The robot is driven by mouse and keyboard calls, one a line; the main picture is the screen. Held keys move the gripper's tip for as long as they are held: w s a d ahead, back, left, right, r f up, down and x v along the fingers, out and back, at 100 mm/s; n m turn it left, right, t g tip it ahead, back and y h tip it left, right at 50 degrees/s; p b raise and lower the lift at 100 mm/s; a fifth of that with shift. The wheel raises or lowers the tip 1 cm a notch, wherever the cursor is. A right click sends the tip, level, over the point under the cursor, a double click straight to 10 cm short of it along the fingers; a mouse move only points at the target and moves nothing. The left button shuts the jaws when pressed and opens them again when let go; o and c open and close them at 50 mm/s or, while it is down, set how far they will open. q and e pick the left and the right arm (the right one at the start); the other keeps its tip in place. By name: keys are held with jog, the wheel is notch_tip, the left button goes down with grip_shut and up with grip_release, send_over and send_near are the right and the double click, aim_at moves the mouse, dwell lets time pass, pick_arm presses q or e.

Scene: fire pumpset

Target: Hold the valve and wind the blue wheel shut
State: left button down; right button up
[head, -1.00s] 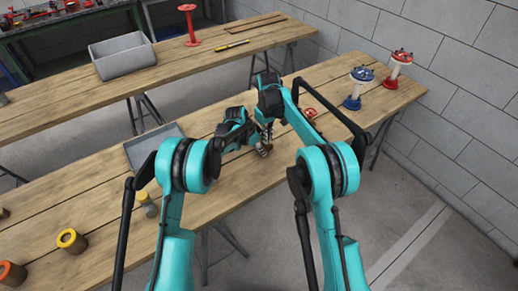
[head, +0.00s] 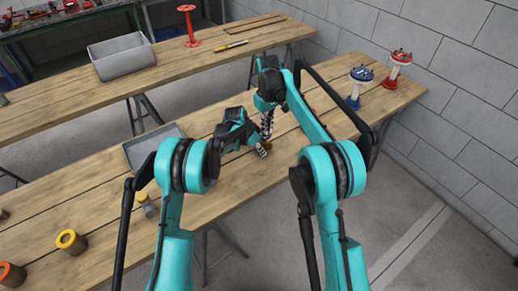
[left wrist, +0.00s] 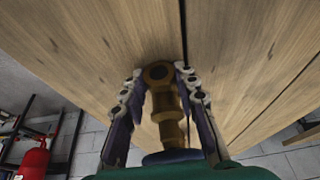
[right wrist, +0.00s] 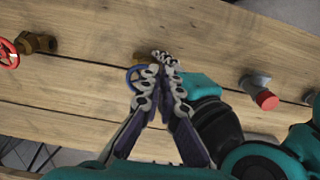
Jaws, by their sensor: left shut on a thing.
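My left gripper (head: 262,151) is low over the near table; in the left wrist view (left wrist: 163,90) its fingers lie on both sides of the brass valve (left wrist: 165,98), shut on it. A sliver of the blue wheel (left wrist: 165,157) shows at the valve's lower end. In the right wrist view, the blue wheel (right wrist: 132,77) is beside the fingertips of my right gripper (right wrist: 160,69), partly hidden behind one finger. Those fingertips are close together; whether they touch the wheel is unclear. In the head view my right gripper (head: 267,125) points down just above the left one.
A red wheel (right wrist: 8,54) on a brass body (right wrist: 39,43) lies at the left of the right wrist view. A blue-topped stand (head: 355,88) and a red-topped stand (head: 397,70) stand at the table's right end. A grey tray (head: 140,143) lies left of my grippers.

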jog(key=o, duration=0.5)
jog(key=shift+s+d, duration=0.1)
jog(key=shift+d, duration=0.2)
jog(key=o, duration=0.9)
jog(key=shift+w+d+r+n+y, duration=0.15)
jog(key=shift+d+r+n+y, duration=0.1)
jog(key=shift+d+n, duration=0.25)
jog(key=shift+w+d+r+n+y, duration=0.15)
jog(key=shift+d+r+n, duration=0.1)
jog(key=shift+n, duration=0.35)
jog(key=w+d+r+n+y, duration=0.3)
jog(key=r+n+y, duration=0.1)
jog(key=n, duration=0.2)
jog(key=shift+t, duration=0.4)
jog(key=x, duration=1.2)
jog(key=shift+w+r, duration=0.1)
jog(key=shift+w, duration=0.2)
